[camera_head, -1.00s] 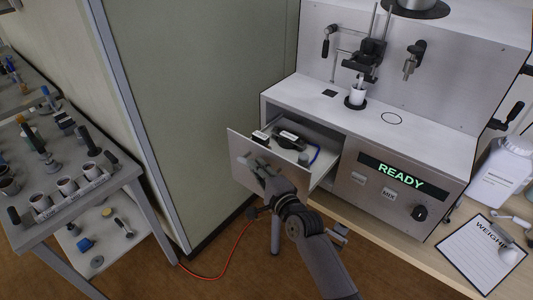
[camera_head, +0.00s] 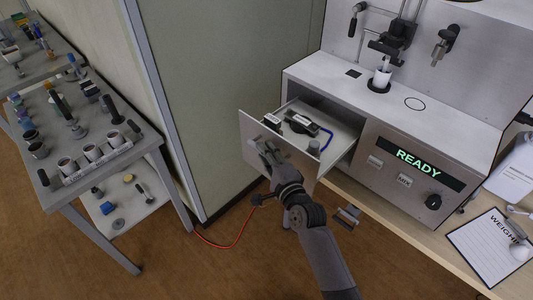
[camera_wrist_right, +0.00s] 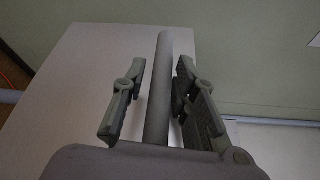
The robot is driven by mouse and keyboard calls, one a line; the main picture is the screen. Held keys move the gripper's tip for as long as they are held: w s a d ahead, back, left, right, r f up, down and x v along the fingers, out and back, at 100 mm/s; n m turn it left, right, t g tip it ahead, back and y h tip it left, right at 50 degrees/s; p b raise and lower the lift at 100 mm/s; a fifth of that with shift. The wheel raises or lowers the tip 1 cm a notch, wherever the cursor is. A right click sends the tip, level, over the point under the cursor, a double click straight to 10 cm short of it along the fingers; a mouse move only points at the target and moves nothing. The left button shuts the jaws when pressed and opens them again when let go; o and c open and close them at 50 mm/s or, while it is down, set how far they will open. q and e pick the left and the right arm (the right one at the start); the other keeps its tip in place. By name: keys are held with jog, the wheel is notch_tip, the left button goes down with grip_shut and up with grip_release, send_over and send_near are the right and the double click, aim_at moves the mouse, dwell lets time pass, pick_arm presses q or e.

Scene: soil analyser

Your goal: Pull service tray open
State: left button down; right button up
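The service tray (camera_head: 333,126) is a drawer standing out of the lower left of the grey analyser (camera_head: 400,120), with a plain front panel (camera_head: 252,132). In it lie dark devices (camera_head: 300,124), a small cylinder (camera_head: 313,148) and a blue cable. My right gripper (camera_head: 266,150) is at the outer face of the front panel. In the right wrist view, the round handle bar (camera_wrist_right: 159,90) runs between the two fingers of my right gripper (camera_wrist_right: 158,88). A gap shows on the left of the bar; the right finger is close to it. My left gripper is not in view.
A green-grey wall panel (camera_head: 225,80) stands left of the tray. A side table (camera_head: 75,196) with cups and tools is further left. A red cable lies on the floor.

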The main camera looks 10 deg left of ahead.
jog(key=shift+o, duration=0.7)
jog(key=v, duration=1.2)
